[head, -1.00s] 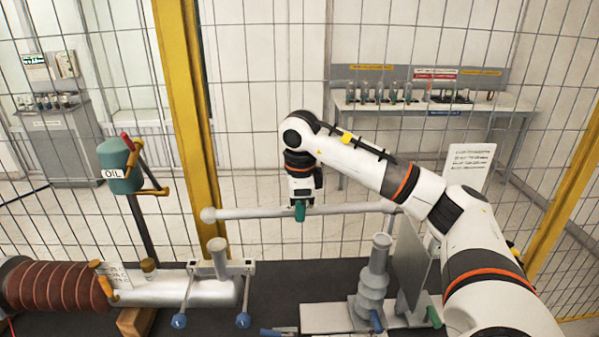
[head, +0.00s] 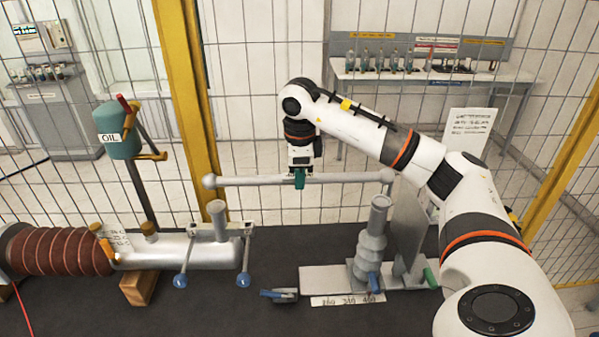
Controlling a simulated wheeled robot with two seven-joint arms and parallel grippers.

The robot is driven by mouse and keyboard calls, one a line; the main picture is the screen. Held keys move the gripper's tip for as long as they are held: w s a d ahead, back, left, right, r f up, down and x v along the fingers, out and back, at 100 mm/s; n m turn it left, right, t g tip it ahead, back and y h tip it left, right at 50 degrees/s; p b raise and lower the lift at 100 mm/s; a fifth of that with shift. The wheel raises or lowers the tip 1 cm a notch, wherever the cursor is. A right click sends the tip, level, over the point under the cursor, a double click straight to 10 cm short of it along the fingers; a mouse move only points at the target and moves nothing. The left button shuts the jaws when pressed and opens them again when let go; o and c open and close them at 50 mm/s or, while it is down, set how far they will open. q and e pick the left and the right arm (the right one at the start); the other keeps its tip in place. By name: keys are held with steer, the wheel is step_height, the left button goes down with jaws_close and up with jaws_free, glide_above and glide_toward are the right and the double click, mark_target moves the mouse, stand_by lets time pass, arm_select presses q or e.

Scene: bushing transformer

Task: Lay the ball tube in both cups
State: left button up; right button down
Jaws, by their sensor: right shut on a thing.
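The ball tube (head: 250,181) is a long grey rod with a ball at each end. It hangs nearly level in the air. My right gripper (head: 299,180), with green fingertips, is shut on it near the middle. The left cup sits on a short grey post (head: 217,222) on the silver cylinder. The right cup tops the ribbed grey post (head: 372,240). In the picture the tube's balls are above the post tops and apart from them; depth is hard to judge. The cup insides are too small to make out. My left gripper is not in view.
A red-brown ribbed bushing (head: 60,250) lies at left on the dark bench (head: 230,312). A flat grey panel (head: 410,220) stands close behind the right post. A wire fence with yellow posts (head: 185,90) closes the back.

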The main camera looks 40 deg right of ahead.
step_height(320, 180, down, 6)
steer(key=b, duration=0.3)
steer(key=shift+r, duration=0.15)
steer(key=c, duration=1.2)
jaws_free()
steer(key=shift+o, duration=0.2)
steer(key=shift+r+b, duration=0.1)
steer(key=shift+b, duration=0.2)
